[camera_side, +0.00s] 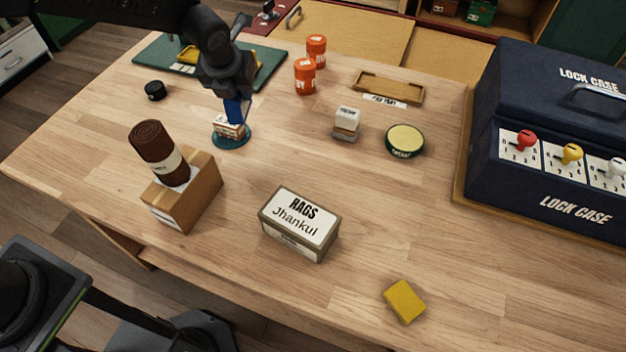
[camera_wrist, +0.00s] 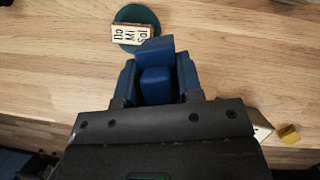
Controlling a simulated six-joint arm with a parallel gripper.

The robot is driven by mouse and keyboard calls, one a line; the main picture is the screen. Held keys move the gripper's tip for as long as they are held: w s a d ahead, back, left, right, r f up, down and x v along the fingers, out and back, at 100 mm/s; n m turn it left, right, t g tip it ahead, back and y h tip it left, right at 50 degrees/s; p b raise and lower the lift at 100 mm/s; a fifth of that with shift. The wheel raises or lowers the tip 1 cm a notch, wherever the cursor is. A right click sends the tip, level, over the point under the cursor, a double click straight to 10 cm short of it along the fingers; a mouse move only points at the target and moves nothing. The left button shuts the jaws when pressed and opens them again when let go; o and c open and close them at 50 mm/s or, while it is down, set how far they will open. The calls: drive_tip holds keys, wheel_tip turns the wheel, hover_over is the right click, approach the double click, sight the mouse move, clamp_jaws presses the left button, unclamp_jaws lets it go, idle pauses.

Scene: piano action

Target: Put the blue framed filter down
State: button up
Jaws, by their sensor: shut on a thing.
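My gripper (camera_wrist: 157,78) points down over the table and is shut on the blue framed filter (camera_wrist: 154,48). The filter shows as a plain blue piece between and beyond the fingers in the wrist view; its face and most of its frame are hidden. In the side view my gripper (camera_side: 236,100) is above a small labelled block (camera_side: 228,128). That block lies on a round teal mat (camera_side: 236,143) and reads "Do Mi Sol" in the wrist view (camera_wrist: 131,33). I cannot tell whether the filter touches the block.
A cardboard box with a brown roll (camera_side: 154,141) stands in front. A RAGS box (camera_side: 300,222), yellow sponge (camera_side: 404,300), stamp (camera_side: 346,124), round tin (camera_side: 405,140), orange canisters (camera_side: 305,76) and a wooden tray (camera_side: 389,87) stand around. The lock case (camera_side: 550,120) fills the right.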

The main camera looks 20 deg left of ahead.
drive_tip(key=s+d+m+h, duration=0.1)
drive_tip(key=s+d+m, duration=0.2)
drive_tip(key=d, duration=0.4)
drive_tip(key=shift+t, duration=0.3)
drive_tip(key=shift+s+d+f, duration=0.15)
drive_tip(key=shift+d+f, duration=1.65)
drive_tip(key=shift+d, duration=0.05)
drive_tip(key=shift+s+d+f, duration=0.2)
drive_tip(key=shift+d+f, duration=1.65)
drive_tip(key=shift+d, duration=0.05)
drive_tip(key=shift+s+d+f, duration=0.15)
drive_tip(key=shift+d+f, duration=1.65)
drive_tip(key=shift+d, duration=0.05)
drive_tip(key=shift+f, duration=0.15)
drive_tip(key=o, duration=0.9)
drive_tip(key=shift+o, duration=0.2)
